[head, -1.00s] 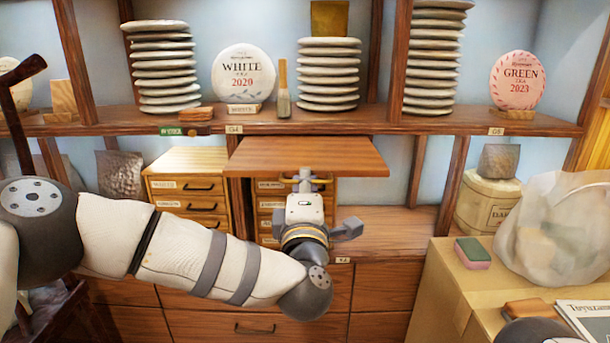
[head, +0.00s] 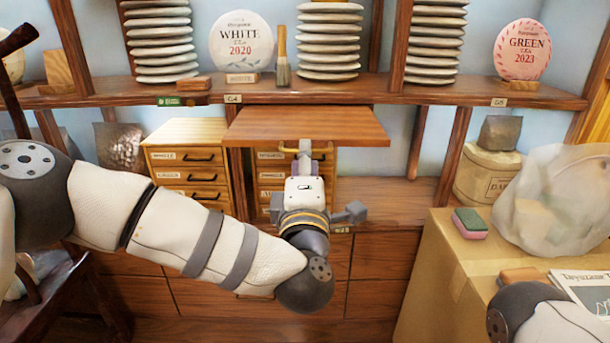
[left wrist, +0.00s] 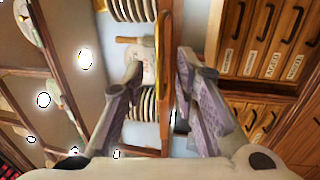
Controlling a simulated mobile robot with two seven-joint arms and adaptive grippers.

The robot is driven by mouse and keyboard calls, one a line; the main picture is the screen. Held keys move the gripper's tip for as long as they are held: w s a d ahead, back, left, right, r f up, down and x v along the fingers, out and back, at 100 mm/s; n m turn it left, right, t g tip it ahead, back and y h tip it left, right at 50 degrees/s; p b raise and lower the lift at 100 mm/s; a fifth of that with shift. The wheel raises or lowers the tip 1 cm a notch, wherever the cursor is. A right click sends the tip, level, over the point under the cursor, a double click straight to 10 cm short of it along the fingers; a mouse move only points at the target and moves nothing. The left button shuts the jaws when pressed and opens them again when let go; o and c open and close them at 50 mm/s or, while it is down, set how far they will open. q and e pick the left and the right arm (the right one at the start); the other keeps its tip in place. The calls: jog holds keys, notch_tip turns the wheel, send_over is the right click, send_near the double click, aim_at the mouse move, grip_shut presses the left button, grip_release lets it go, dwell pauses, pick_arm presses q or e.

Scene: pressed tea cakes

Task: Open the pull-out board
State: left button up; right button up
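The pull-out board (head: 305,124) is a flat reddish-brown wooden panel sticking out from under the shelf, drawn well forward. A brass bar handle (head: 288,149) sits at its front underside. It also shows in the left wrist view as an upright gold bar (left wrist: 162,50). My left gripper (head: 305,156) is at the handle, just below the board's front edge. In the left wrist view its two fingers (left wrist: 159,75) stand apart, one on each side of the bar, with a gap visible on the left. My right gripper is out of view.
Stacks of tea cakes (head: 330,40) stand on the shelf (head: 440,95) above the board. Small drawer cabinets (head: 186,170) sit behind and below it. A cardboard box (head: 420,290) with a sponge (head: 470,222) and a plastic bag (head: 555,200) fills the right side.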

pick_arm(q)
jog(key=s+f, duration=0.1)
jog(key=s, duration=0.7)
jog(key=shift+s+f, duration=0.25)
jog(key=shift+s, duration=0.1)
jog(key=s+a+f+m+g+h+p, duration=0.1)
jog(key=s+f+m+g+h+p, duration=0.1)
jog(key=s+f+m+g, duration=0.65)
jog(key=s+a+f+m+g+h+p, duration=0.1)
jog(key=s+f+m+g+h+p, duration=0.15)
jog(key=s+f, duration=0.75)
jog(key=s+a+f+m+g+y, duration=0.1)
jog(key=s+a+f+m+g, duration=0.35)
jog(key=s+a+f, duration=0.55)
jog(key=s+a+m+g+y+p, duration=0.1)
jog(key=s+a+g, duration=0.2)
jog(key=s+a, duration=0.2)
jog(key=s+a+m+g+y+p, duration=0.1)
jog(key=s+a+g, duration=0.3)
jog(key=s, duration=0.8)
jog(key=shift+a+y, duration=0.55)
jog(key=shift+y, duration=0.2)
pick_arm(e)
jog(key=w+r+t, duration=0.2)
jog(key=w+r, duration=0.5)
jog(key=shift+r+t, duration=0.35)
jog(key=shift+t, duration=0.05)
